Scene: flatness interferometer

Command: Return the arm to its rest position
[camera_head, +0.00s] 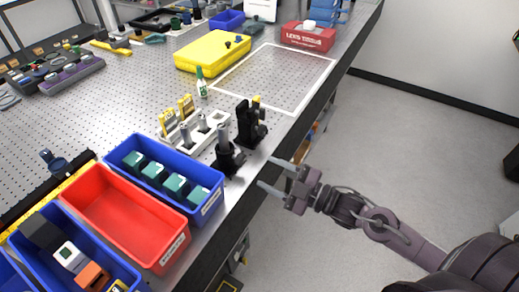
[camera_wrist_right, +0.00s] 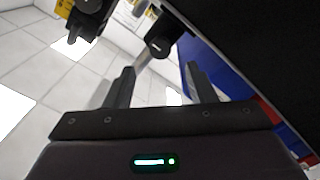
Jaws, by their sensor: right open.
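My right gripper (camera_head: 276,175) is open and empty. In the head view it hangs just off the table's front edge, to the right of a black post holder (camera_head: 228,158), with its fingers pointing left toward the table. In the right wrist view the two fingers (camera_wrist_right: 160,88) stand apart with nothing between them, and black mounts show beyond them. My right arm comes in from the lower right of the head view. My left gripper is not in view.
The perforated optical table (camera_head: 120,95) fills the left. Near its edge stand a black mount (camera_head: 250,125), a blue bin (camera_head: 208,208) with teal blocks and a red bin (camera_head: 120,215). A yellow case (camera_head: 212,50) lies farther back. The floor (camera_head: 420,120) at right is clear.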

